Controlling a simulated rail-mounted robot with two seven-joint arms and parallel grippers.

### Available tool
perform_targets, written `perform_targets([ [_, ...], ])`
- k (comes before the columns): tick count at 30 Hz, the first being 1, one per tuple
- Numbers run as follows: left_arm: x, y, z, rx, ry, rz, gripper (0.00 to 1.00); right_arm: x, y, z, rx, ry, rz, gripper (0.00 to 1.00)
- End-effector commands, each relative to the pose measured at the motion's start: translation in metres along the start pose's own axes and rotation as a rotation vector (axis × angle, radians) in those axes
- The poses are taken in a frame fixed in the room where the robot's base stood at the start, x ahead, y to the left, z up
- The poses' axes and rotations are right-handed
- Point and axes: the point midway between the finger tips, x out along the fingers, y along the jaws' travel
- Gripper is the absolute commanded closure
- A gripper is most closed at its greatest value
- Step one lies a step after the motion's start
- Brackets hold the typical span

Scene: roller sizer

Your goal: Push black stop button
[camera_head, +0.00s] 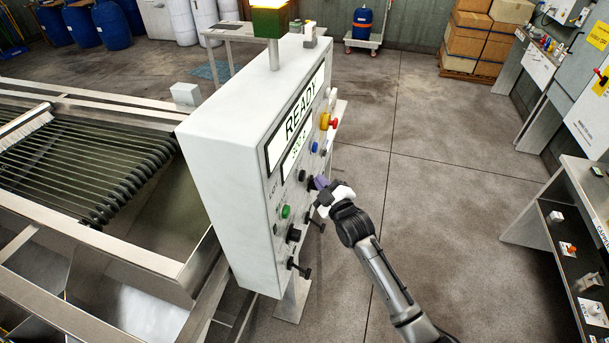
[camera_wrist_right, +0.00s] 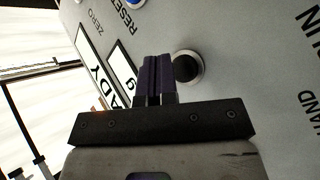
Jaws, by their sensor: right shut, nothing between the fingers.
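The control box (camera_head: 230,190) has a panel with several buttons and knobs and a display reading READY. In the right wrist view a round black button (camera_wrist_right: 187,68) with a silver ring sits just right of my fingertips. Its own label is not readable. A black button (camera_head: 302,175) also shows in the head view, to the left of the fingertips. My right gripper (camera_head: 320,183) is at the panel front. Its purple fingers (camera_wrist_right: 155,78) are shut with nothing between them; whether they touch the panel I cannot tell. My left gripper is not in view.
A blue button (camera_head: 315,147), a red-and-yellow button (camera_head: 327,121), a green button (camera_head: 286,211) and black knobs (camera_head: 294,234) share the panel. A roller machine (camera_head: 100,175) stands left. Floor to the right is clear up to a bench (camera_head: 575,220).

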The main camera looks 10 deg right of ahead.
Motion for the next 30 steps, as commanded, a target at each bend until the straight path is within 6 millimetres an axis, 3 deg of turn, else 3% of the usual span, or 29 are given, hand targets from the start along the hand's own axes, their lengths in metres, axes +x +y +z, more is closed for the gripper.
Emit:
perform_targets([
  [12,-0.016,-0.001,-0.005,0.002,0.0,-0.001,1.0,-0.025,0.019,0.018,-0.001,-0.001,-0.001,1.0],
  [30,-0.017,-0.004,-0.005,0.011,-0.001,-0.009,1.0,-0.028,0.021,0.02,-0.001,0.0,0.0,1.0],
])
